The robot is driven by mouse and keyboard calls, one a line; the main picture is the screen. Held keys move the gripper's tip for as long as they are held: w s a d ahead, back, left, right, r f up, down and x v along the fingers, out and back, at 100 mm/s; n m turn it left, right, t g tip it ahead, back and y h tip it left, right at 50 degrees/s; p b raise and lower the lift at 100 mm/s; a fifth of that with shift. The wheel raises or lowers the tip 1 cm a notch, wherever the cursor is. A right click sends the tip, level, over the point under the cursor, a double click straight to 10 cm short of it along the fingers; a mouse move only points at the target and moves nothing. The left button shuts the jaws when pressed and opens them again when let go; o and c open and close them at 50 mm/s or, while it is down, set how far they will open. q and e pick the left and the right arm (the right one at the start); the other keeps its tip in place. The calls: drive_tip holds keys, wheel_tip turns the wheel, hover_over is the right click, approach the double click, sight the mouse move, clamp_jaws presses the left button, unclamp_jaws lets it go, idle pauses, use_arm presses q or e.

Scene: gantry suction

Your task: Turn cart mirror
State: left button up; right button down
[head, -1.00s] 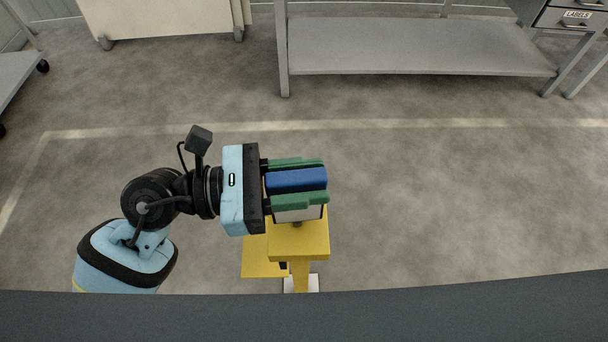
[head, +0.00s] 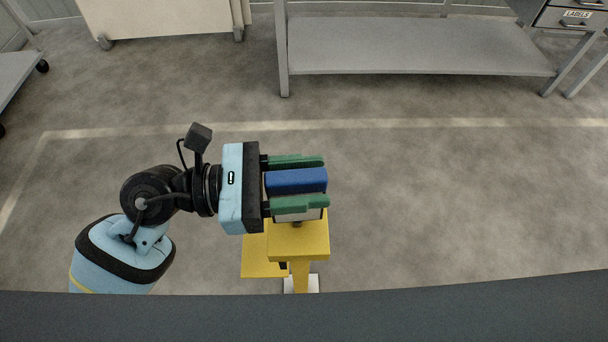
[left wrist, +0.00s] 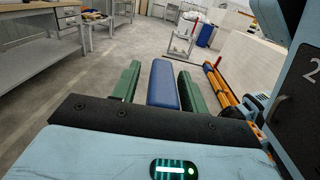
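A blue padded block (head: 296,180) sits above a yellow stand (head: 299,238), with a pale flat part (head: 298,214) showing below it; I take these as the cart mirror and its post. My left gripper (head: 297,182) reaches in from the left, its green fingers on either side of the block. In the left wrist view the blue block (left wrist: 163,85) stands between the fingers, with narrow gaps beside it, so the gripper looks open around it. The block's underside is hidden. My right gripper is in neither view.
A grey shelf table (head: 415,48) stands at the back, with a cream cabinet on casters (head: 165,18) left of it. A dark surface edge (head: 300,318) runs along the front. The concrete floor to the right is clear.

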use_arm(q)
drive_tip(key=shift+a+f, duration=0.1)
drive_tip(key=shift+a, duration=0.5)
drive_tip(key=a+b, duration=0.2)
drive_tip(key=a, duration=0.4)
drive_tip(key=shift+s+a, duration=0.25)
drive_tip(key=shift+a, duration=0.1)
